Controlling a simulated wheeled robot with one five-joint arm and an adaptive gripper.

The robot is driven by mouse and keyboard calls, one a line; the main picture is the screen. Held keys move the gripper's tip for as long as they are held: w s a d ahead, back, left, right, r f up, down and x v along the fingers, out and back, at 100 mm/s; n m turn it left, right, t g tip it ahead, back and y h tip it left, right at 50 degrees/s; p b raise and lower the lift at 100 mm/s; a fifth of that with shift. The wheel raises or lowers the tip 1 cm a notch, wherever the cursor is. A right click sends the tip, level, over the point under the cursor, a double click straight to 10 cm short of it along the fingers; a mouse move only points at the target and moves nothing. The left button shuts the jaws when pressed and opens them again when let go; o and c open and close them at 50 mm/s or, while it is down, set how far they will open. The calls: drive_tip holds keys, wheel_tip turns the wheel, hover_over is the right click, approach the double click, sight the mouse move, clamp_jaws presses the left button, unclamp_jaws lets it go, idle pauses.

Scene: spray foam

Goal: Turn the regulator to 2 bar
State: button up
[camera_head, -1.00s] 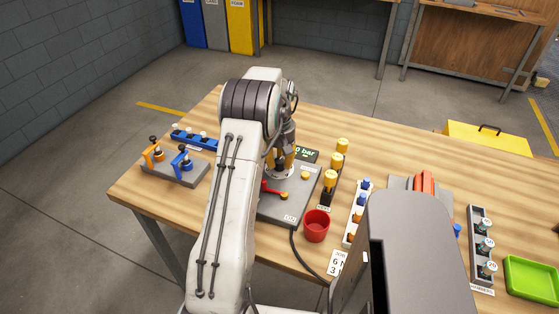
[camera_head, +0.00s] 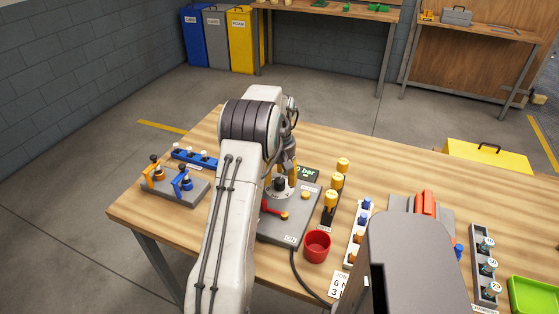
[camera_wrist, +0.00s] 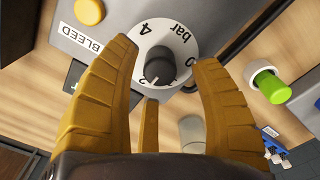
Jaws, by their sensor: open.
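The regulator is a white dial (camera_wrist: 180,35) marked "4" and "bar", with a black knob (camera_wrist: 160,66) at its centre. It sits on a grey panel (camera_head: 283,228) and shows partly below my gripper in the head view. My gripper (camera_wrist: 163,60) is open, with yellow-brown fingers spread around the knob. No finger clearly touches it. In the head view my gripper (camera_head: 284,168) points down over the dial. The green display (camera_head: 305,174) reads "0 bar" in its visible part; its left part is hidden.
A red lever (camera_head: 270,208) and a yellow bleed button (camera_head: 305,195) are on the panel. A clamp stand (camera_head: 174,184) is at left.

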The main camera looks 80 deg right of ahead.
sight(279, 180)
wheel_tip(279, 180, up, 11)
drive_tip(key=shift+f, duration=0.2)
idle(1.1)
